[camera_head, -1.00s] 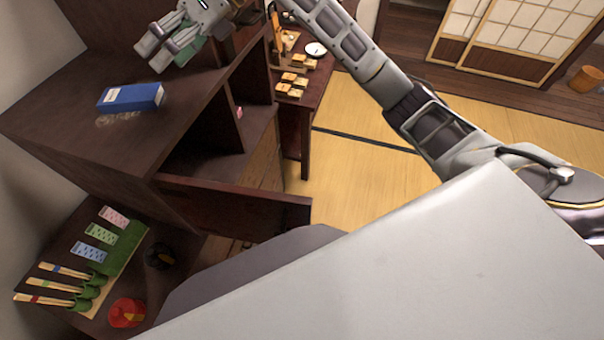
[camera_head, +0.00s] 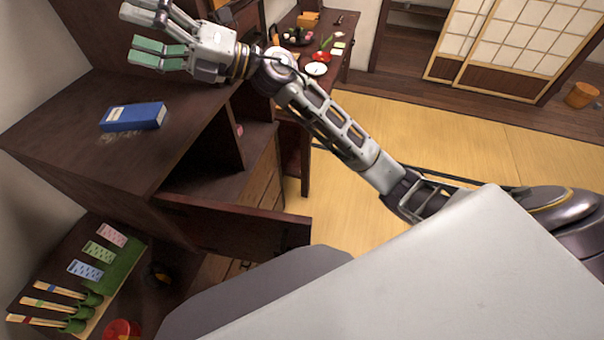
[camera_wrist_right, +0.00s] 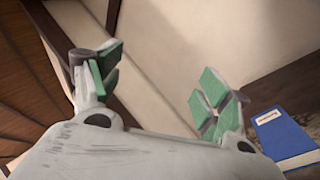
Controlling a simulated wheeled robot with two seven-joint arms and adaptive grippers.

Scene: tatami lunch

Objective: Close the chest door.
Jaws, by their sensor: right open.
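The dark wooden chest (camera_head: 75,135) stands at the left in the head view. Its door (camera_head: 240,222) stands open, sticking out to the right from the chest's front and showing the shelf space behind it. My right gripper (camera_head: 142,36) is over the far part of the chest top, open and empty, with green finger pads. It is well away from the door and not touching it. In the right wrist view, its fingers (camera_wrist_right: 158,85) are spread apart, and the door cannot be made out there. My left gripper is not in view.
A lower shelf (camera_head: 140,285) holds colored cards and utensils. A table with food (camera_head: 285,20) stands beyond. Tatami floor (camera_head: 450,130) is open at the right.

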